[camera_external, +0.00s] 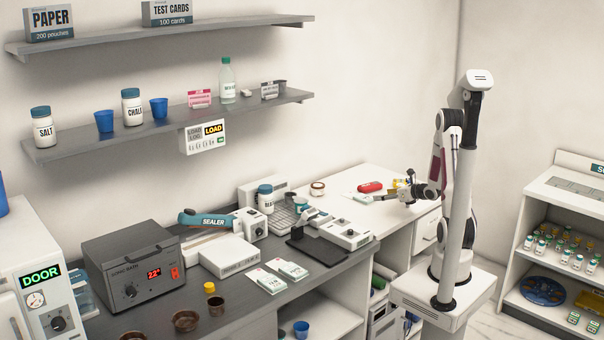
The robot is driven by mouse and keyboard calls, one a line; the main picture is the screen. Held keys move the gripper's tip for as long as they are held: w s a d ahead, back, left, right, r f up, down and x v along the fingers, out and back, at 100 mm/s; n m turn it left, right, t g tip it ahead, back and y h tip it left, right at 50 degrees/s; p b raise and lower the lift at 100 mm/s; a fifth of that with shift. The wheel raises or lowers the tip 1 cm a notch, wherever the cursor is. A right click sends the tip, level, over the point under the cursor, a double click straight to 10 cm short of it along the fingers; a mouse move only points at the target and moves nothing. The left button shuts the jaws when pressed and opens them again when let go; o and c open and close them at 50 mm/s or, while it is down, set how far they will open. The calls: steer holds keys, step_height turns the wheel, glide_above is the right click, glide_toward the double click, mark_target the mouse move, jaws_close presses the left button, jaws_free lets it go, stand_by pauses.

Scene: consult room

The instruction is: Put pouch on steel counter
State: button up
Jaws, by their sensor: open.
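A small pale pouch with a green mark (362,198) appears at the left tip of my gripper, over the white desktop (345,178). My gripper (380,197) is open and points left, low over that desktop. I cannot tell whether the pouch lies on the desk or touches the fingers. Two similar white and green pouches, one to the left (266,280) and one to the right (288,269), lie side by side on the dark grey counter (240,300), which looks like the steel counter.
The counter also holds a sealer (208,220), a grey bath (132,268), a white box (229,256), a black mat (316,249) and a white device (346,234). Small bare patches lie around the two pouches.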

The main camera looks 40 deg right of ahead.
steer(key=shift+s, duration=0.25)
steer(key=shift+r, duration=0.15)
stand_by(0.4)
steer(key=shift+w+a+r+m+g+h, duration=0.15)
steer(key=shift+r+m+g+h, duration=0.35)
steer(key=shift+m, duration=0.6)
steer(key=s+a+r+m+g+h, duration=0.15)
steer(key=s+a+r+m, duration=0.3)
steer(key=m, duration=0.55)
steer(key=s+a+r+m+g+h, duration=0.15)
steer(key=s+a+r+m, duration=0.35)
steer(key=m, duration=0.5)
steer(key=s+a+r+m+g+y, duration=0.3)
steer(key=s+a+m, duration=0.9)
steer(key=s, duration=0.4)
steer(key=shift+r+m+g+y, duration=0.2)
steer(key=shift+m+g+y, duration=0.3)
steer(key=shift+m, duration=0.4)
